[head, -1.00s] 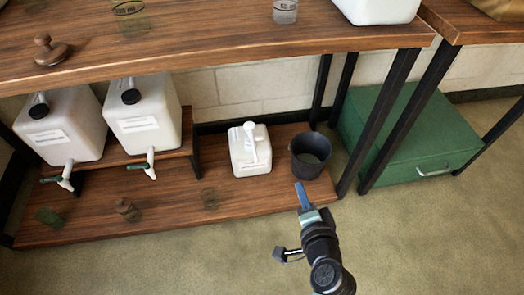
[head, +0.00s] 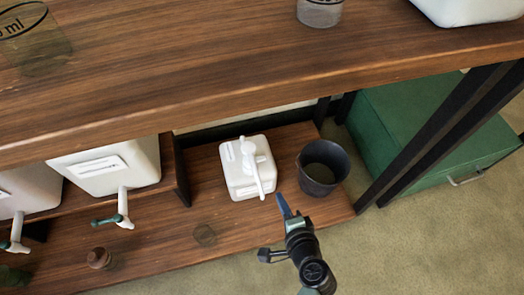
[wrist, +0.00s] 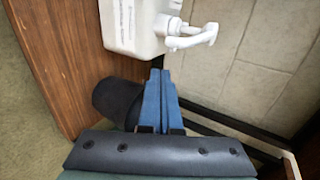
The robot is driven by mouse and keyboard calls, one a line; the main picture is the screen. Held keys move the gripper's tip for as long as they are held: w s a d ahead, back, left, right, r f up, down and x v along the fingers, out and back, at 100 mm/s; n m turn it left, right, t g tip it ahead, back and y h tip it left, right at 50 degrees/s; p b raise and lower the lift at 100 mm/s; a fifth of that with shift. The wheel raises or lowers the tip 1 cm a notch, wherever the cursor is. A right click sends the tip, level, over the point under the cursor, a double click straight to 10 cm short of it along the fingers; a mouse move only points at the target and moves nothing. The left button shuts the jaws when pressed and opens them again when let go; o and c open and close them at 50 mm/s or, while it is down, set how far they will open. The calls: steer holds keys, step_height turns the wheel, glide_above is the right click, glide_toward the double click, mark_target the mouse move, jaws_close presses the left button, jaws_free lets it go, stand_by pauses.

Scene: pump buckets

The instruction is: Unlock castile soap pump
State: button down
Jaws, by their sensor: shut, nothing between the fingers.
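A white jug (head: 246,183) with a white pump (head: 248,160) on top stands upright on the lower shelf. The pump's long spout points toward the front and slightly right, reaching past the jug's front edge. In the wrist view the jug (wrist: 122,27) and its pump head (wrist: 190,37) show at the top, beyond the fingers. My gripper (head: 279,197) has blue fingers, shut and empty, just in front of and right of the jug. In the wrist view the gripper (wrist: 160,75) appears apart from the pump. Any lettering on the label is too small to read.
A dark bucket (head: 320,180) stands right of the jug, close to my fingers. White jugs with taps (head: 110,165) sit on a raised step at left. Black legs (head: 440,130) and a green box (head: 400,115) are at right.

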steer(key=shift+w, duration=0.15)
steer(key=b, duration=0.7)
glide_toward(261, 159)
steer(key=w+f, duration=0.4)
steer(key=w, duration=0.1)
steer(key=shift+a+f, duration=0.15)
steer(key=shift+a, duration=0.3)
